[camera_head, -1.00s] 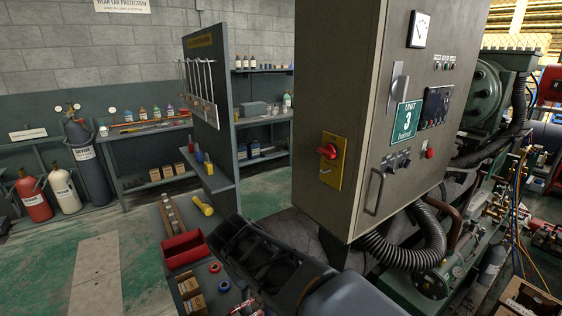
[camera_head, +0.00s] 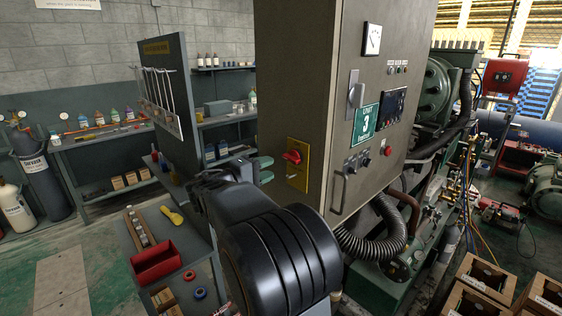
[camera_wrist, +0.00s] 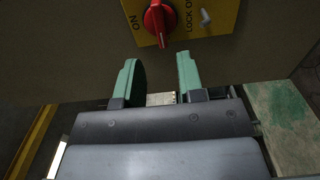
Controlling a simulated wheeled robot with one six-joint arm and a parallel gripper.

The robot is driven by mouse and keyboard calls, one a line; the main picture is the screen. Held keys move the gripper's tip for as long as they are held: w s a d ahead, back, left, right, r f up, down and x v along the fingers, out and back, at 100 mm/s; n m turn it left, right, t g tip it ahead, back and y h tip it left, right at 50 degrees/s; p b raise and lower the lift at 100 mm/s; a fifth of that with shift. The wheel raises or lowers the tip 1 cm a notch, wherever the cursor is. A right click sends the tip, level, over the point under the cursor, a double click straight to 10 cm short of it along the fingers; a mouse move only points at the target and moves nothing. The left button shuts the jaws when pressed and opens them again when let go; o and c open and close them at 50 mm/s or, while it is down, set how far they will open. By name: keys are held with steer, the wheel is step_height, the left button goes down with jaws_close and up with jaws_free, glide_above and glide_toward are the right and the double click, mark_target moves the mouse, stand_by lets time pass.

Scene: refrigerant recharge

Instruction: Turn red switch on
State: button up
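The red switch (camera_head: 292,156) is a rotary knob on a yellow plate (camera_head: 298,176) on the side of the grey cabinet. In the wrist view the red switch (camera_wrist: 160,20) is at the top centre, with its grip ridge pointing down the picture. The "ON" lettering lies left of it and "LOCK" lettering to the right. My gripper (camera_head: 264,170) has green fingers and is just left of the plate in the head view. In the wrist view my gripper (camera_wrist: 157,60) is open and empty, its fingertips below the knob and apart from it.
The cabinet (camera_head: 300,80) has a front handle (camera_head: 339,190) and a thick black hose (camera_head: 370,240) below. A shelf unit with a red bin (camera_head: 157,262) stands left of my arm. Wooden crates (camera_head: 485,280) are at the lower right.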

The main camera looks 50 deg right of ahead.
mark_target(288, 159)
steer(key=d+p, duration=0.1)
steer(key=d, duration=0.3)
steer(key=d+p, duration=0.1)
steer(key=d, duration=0.1)
steer(key=shift+s+d+r+p, duration=0.15)
steer(key=shift+s+d+p, duration=0.05)
steer(key=shift+s+p, duration=0.1)
steer(key=shift+d, duration=0.1)
steer(key=shift+c, duration=0.4)
jaws_close()
steer(key=shift+f+m+b, duration=0.25)
steer(key=shift+m+b, duration=1.15)
steer(key=shift+b, duration=2.05)
steer(key=shift+r+m+b, duration=0.15)
steer(key=shift+m+b, duration=0.75)
steer(key=shift+b, duration=0.7)
steer(key=shift+m+b, duration=1.2)
steer(key=shift+b, duration=1.25)
steer(key=shift+m+b, duration=1)
steer(key=shift+b, duration=0.5)
